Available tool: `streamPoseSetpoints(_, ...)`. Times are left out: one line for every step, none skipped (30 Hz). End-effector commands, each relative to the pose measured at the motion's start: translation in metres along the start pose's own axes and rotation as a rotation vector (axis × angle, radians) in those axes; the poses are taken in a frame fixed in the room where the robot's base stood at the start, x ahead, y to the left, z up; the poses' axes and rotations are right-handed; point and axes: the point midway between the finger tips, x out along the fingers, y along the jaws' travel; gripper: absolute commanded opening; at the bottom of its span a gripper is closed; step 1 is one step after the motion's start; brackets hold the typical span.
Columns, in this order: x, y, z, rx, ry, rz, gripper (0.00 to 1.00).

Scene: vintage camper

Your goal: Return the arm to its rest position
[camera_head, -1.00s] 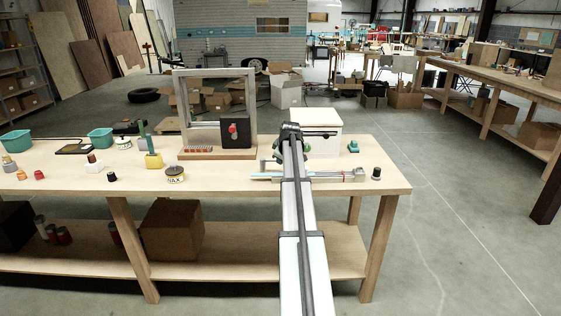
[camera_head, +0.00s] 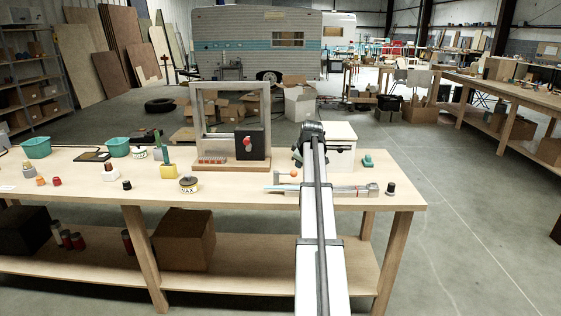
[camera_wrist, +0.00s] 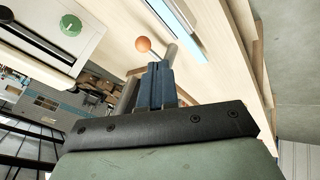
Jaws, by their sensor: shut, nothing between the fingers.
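My arm stretches forward over the workbench (camera_head: 90,182) in the head view, and its own links hide the fingers there. In the wrist view my gripper (camera_wrist: 160,70) shows its two blue-grey fingers pressed together, with nothing between them. An orange ball (camera_wrist: 143,44) on a pale rod shows just beyond the fingertips in the picture. It also shows in the head view (camera_head: 293,173), just left of my arm. Whether the fingers touch it cannot be told.
A white box (camera_head: 340,155) stands behind my arm. A grey frame (camera_head: 196,120) with a black box (camera_head: 251,145) stands to the left. A long rail (camera_head: 350,190) lies across the bench near the front. Pots, a tin (camera_head: 188,184) and teal bins (camera_head: 36,147) stand further left. The right floor is clear.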

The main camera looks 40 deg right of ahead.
Motion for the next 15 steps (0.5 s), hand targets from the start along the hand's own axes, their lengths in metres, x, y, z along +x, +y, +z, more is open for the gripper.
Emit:
streamPoseSetpoints(0.0001,0.0,0.0,0.0,0.0,0.0,0.0)
streamPoseSetpoints(0.0001,0.0,0.0,0.0,0.0,0.0,0.0)
streamPoseSetpoints(0.0001,0.0,0.0,0.0,0.0,0.0,0.0)
streamPoseSetpoints(0.0001,0.0,0.0,0.0,0.0,0.0,0.0)
streamPoseSetpoints(0.0001,0.0,0.0,0.0,0.0,0.0,0.0)
streamPoseSetpoints(0.0001,0.0,-0.0001,0.0,0.0,0.0,0.0)
streamPoseSetpoints(0.0001,0.0,-0.0001,0.002,0.0,0.0,0.0)
streamPoseSetpoints(0.0001,0.0,-0.0001,0.007,0.0,0.0,0.0)
streamPoseSetpoints(0.0001,0.0,-0.0001,0.02,0.0,0.0,0.0)
streamPoseSetpoints(0.0001,0.0,-0.0001,0.034,0.0,0.0,0.0)
streamPoseSetpoints(0.0001,0.0,-0.0001,0.056,0.0,0.0,0.0)
streamPoseSetpoints(0.0001,0.0,-0.0001,0.092,0.0,0.0,0.0)
streamPoseSetpoints(0.0001,0.0001,-0.0001,0.127,0.0,0.0,0.0)
streamPoseSetpoints(0.0001,0.0002,-0.0001,0.166,0.001,0.001,0.0)
streamPoseSetpoints(0.0001,0.0004,0.0001,0.226,0.0,0.002,0.0)
